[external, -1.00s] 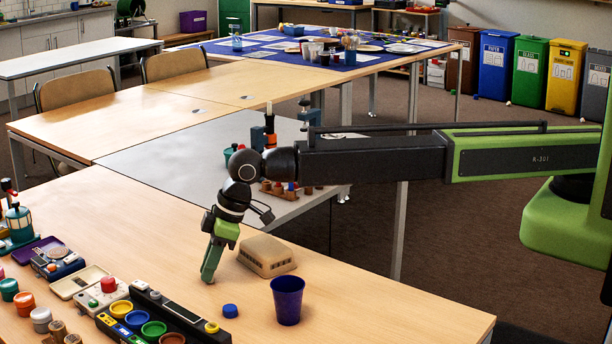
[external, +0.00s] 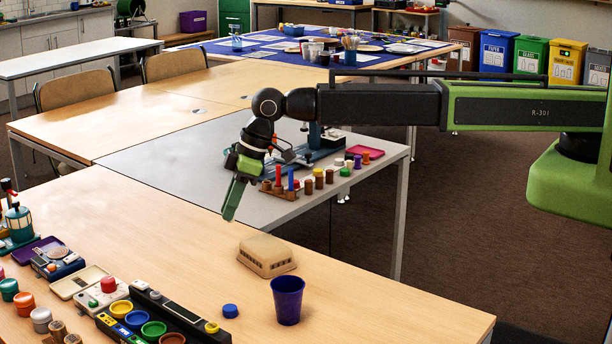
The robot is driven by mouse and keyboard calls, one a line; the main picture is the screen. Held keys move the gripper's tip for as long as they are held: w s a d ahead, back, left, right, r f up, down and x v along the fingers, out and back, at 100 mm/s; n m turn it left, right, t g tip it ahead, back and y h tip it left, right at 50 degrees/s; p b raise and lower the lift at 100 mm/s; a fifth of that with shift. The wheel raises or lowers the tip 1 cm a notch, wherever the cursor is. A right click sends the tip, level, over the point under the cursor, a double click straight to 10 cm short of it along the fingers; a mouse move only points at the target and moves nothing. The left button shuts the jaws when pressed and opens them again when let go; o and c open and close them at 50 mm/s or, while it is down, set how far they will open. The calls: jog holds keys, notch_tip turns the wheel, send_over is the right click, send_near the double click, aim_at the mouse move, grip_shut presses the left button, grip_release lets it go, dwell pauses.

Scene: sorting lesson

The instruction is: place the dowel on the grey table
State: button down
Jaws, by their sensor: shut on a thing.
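My gripper (external: 232,208) is raised, its green fingers pointing down and slightly left. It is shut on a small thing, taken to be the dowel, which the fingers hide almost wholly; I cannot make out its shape. The fingertips appear in front of the near edge of the grey table (external: 165,158), where it meets the front wooden table; their height is hard to tell. The grey table's left part is bare.
On the grey table's right are a rack of coloured pegs (external: 292,188) and a pink tray (external: 365,153). The wooden table (external: 150,235) holds a beige vented box (external: 267,256), a purple cup (external: 288,302), a blue cap (external: 230,311) and several items at left.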

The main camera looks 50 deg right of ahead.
jog(key=shift+w+d+r, duration=0.15)
jog(key=shift+d+r, duration=0.25)
jog(key=shift+d, duration=0.35)
